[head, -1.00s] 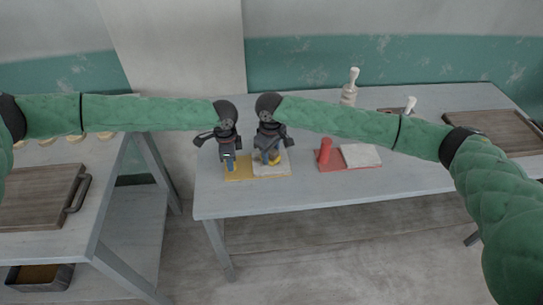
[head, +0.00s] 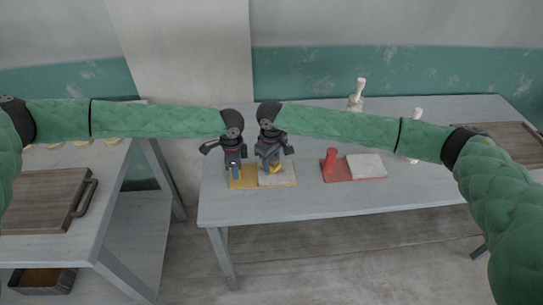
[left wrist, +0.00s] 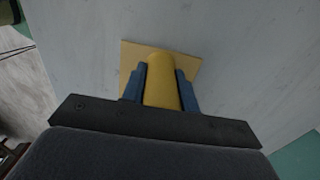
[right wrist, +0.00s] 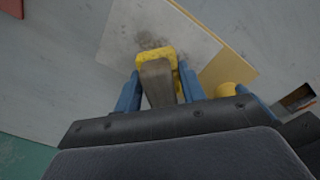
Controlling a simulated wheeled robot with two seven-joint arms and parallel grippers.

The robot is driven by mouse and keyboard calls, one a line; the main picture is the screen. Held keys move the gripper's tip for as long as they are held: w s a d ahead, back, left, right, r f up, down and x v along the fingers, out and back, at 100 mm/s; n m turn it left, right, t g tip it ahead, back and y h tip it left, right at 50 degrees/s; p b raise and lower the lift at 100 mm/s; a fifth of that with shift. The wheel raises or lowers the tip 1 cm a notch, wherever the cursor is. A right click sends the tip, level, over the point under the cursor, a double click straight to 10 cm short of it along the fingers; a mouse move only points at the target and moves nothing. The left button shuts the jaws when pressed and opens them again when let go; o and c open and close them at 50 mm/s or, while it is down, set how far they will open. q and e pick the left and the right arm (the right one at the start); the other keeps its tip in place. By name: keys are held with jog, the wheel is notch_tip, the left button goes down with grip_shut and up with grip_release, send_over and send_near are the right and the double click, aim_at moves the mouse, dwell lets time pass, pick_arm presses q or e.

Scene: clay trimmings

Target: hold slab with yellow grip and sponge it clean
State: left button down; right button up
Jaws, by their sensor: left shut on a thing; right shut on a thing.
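A yellow board (head: 243,184) lies on the table with a pale grey slab (head: 278,180) on its right part. My left gripper (left wrist: 160,85) is shut on the upright yellow grip (left wrist: 161,82) of that board. My right gripper (right wrist: 157,85) is shut on the grey-brown handle of a yellow sponge (right wrist: 155,55). The sponge is over the slab, at its edge nearer the gripper in the right wrist view; whether it touches is hard to tell. A dark smudge shows on the slab (right wrist: 128,28) beside the sponge.
A red board (head: 350,177) with a red grip and another pale slab (head: 367,165) lies to the right. White-topped tools (head: 357,95) stand behind. A wooden board (head: 500,140) is at the far right. The table front is clear.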

aim_at(267, 176)
jog(key=shift+s, duration=1.95)
jog(key=shift+w+a, duration=0.1)
jog(key=shift+a, duration=0.8)
jog(key=shift+w+d, duration=0.1)
jog(key=shift+w, duration=3.4)
notch_tip(267, 176, up, 2)
jog(key=shift+w+r, duration=0.1)
jog(key=shift+r, duration=3)
